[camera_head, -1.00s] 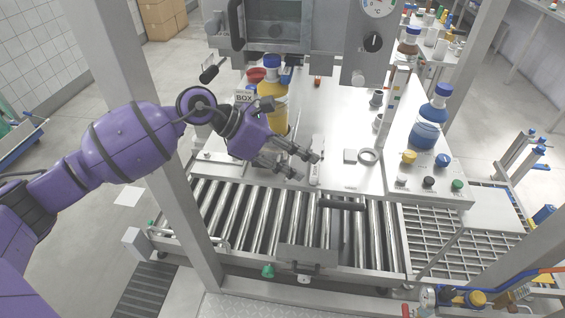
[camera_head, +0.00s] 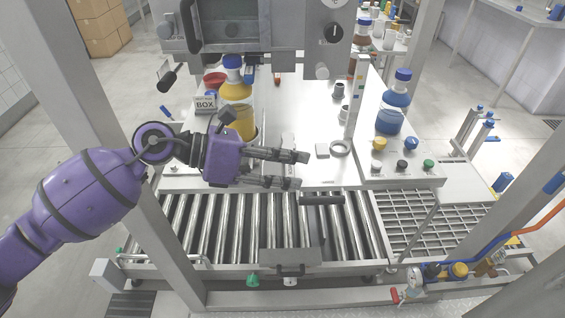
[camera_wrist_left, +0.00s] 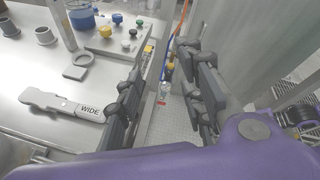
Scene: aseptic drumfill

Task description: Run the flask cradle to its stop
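A yellow flask (camera_head: 237,103) with a blue cap stands upright on the left of the steel bench, behind my left arm. Its lower part is partly hidden, and I cannot clearly make out the cradle around it. My left gripper (camera_head: 302,170) is over the bench's front edge, to the right of and nearer than the flask. Its fingers point right and stand apart with nothing between them. The wrist view also shows the left gripper (camera_wrist_left: 163,92) open, beside a flat metal piece marked WIDE (camera_wrist_left: 60,105). My right gripper is not in view.
A black handle (camera_head: 322,200) sits at the bench's front edge, above the roller conveyor (camera_head: 240,222). A blue flask (camera_head: 392,105) and several coloured knobs (camera_head: 402,165) are at the right. A steel post (camera_head: 85,120) rises near my left arm.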

